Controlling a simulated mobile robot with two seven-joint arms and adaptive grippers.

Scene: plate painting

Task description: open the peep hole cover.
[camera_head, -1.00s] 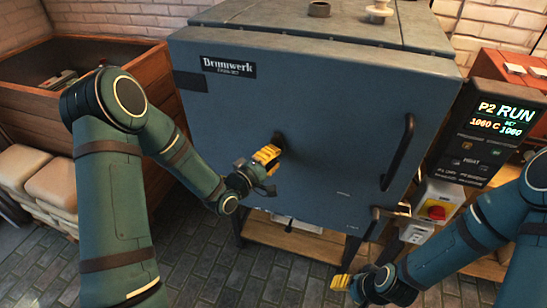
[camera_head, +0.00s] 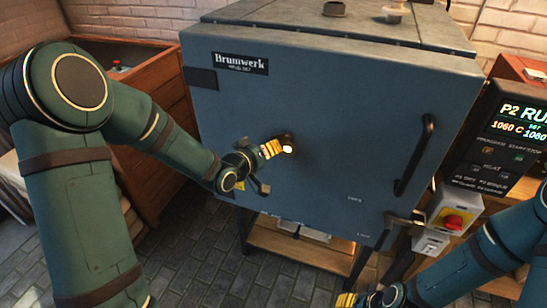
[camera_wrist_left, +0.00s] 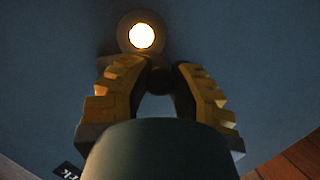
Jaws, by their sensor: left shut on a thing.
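The peep hole (camera_head: 288,149) in the blue kiln door (camera_head: 340,110) shows a bright glow. In the left wrist view the peep hole (camera_wrist_left: 141,36) is an uncovered bright disc inside a round rim. My left gripper (camera_head: 272,149) has yellow finger pads and is at the door, just left of the glow. In the left wrist view my left gripper (camera_wrist_left: 158,82) is shut on a small dark round part, apparently the peep hole cover's knob (camera_wrist_left: 159,80), beside the hole. The rest of the cover is mostly hidden. My right gripper (camera_head: 346,300) shows only partly at the bottom edge.
A vertical handle (camera_head: 415,155) stands out on the door's right side. A wooden crate (camera_head: 150,150) stands left of the kiln.

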